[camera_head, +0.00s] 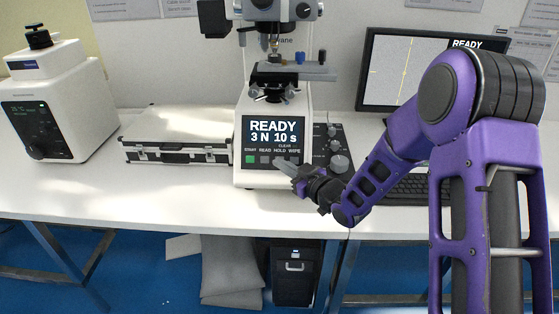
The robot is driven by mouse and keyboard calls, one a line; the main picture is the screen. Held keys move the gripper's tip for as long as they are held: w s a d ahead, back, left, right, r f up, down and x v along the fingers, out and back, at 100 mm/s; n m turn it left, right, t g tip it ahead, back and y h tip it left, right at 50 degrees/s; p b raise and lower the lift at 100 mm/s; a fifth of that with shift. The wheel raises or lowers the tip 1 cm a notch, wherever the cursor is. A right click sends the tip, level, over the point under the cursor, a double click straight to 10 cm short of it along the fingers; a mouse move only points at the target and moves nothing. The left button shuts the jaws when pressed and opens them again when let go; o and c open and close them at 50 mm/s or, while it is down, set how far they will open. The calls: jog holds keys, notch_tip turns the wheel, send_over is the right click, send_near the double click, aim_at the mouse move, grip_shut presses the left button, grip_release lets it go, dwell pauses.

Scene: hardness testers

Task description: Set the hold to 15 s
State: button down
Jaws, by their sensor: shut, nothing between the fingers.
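The hardness tester (243,177) stands on the bench in the middle of the camera_head view. Its display (273,131) reads READY, 3 N, 10 s. Below it is a row of buttons labelled START, READ, HOLD and WIPE; the green START button (250,159) is at the left and a grey button (265,160) is beside it. My gripper (285,166) is shut and empty, its tips in front of the right part of the button row, by HOLD and WIPE. It hides part of these buttons. I cannot tell whether the tips touch one.
A dark control box with knobs (339,163) stands right of the tester, close to my gripper. A silver case (177,155) and a white machine (62,100) are at left. A monitor (367,83) and keyboard (405,188) are behind my arm. The front left bench is clear.

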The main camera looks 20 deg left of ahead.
jog(key=shift+f, duration=0.1)
dwell(0.7)
jog(key=shift+w+a+f+b, duration=0.1)
jog(key=shift+w+f+b, duration=0.05)
jog(key=shift+w+b, duration=0.25)
jog(key=shift+w+f+b, duration=0.15)
jog(key=shift+w+b, duration=0.1)
jog(key=shift+b, duration=0.1)
dwell(0.5)
jog(key=shift+s, duration=0.1)
jog(key=shift+s+r, duration=0.4)
jog(key=shift+s, duration=0.15)
jog(key=shift+s, duration=0.1)
jog(key=shift+s+d+r+p, duration=0.2)
jog(key=shift+s+r, duration=0.2)
jog(key=shift+s, duration=0.25)
jog(key=shift+s+d+r+p, duration=0.1)
jog(key=shift+s+d+r, duration=0.1)
jog(key=shift+s+r, duration=0.4)
jog(key=shift+s+d+r+p, duration=0.1)
jog(key=shift+s+d+r, duration=0.15)
jog(key=shift+s, duration=0.5)
